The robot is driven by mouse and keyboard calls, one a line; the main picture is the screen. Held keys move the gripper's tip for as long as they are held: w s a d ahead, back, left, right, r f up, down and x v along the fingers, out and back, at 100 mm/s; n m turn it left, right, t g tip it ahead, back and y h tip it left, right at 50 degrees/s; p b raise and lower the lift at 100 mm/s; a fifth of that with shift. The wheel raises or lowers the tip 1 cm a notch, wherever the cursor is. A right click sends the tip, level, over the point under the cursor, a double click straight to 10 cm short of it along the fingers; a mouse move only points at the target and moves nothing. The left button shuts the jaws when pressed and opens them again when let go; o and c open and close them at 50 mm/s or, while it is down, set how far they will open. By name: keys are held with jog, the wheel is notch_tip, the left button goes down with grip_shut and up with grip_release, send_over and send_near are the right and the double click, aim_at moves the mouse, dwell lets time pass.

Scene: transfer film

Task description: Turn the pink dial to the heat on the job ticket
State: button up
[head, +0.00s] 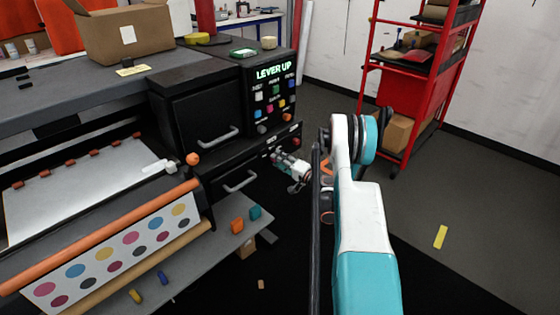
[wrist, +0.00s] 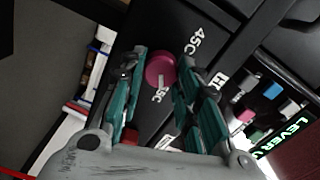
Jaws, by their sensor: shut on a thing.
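The pink dial (wrist: 160,71) sits on the black press front in the wrist view, between the two teal fingers of my gripper (wrist: 163,60). My gripper is shut on it. White heat marks stand around the dial: one reads 45C, and another below the dial is partly cut off by a finger. In the head view my gripper (head: 292,168) reaches the front of the black cabinet, and the dial is hidden. A pale yellow printed slip (head: 132,71) lies on the grey top, too small to read; it may be the job ticket.
A lit display (head: 273,72) reads LEVER UP above rows of coloured buttons. Black drawers (head: 215,140) with handles are to its left. A red shelf rack (head: 440,75) stands at the right. The floor at the right is mostly clear.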

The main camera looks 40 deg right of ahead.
dwell(0.5)
jog(key=o, duration=1.1)
jog(key=shift+s+d, duration=0.2)
jog(key=shift+s, duration=1.7)
jog(key=shift+s+d, duration=0.15)
jog(key=shift+s, duration=1.75)
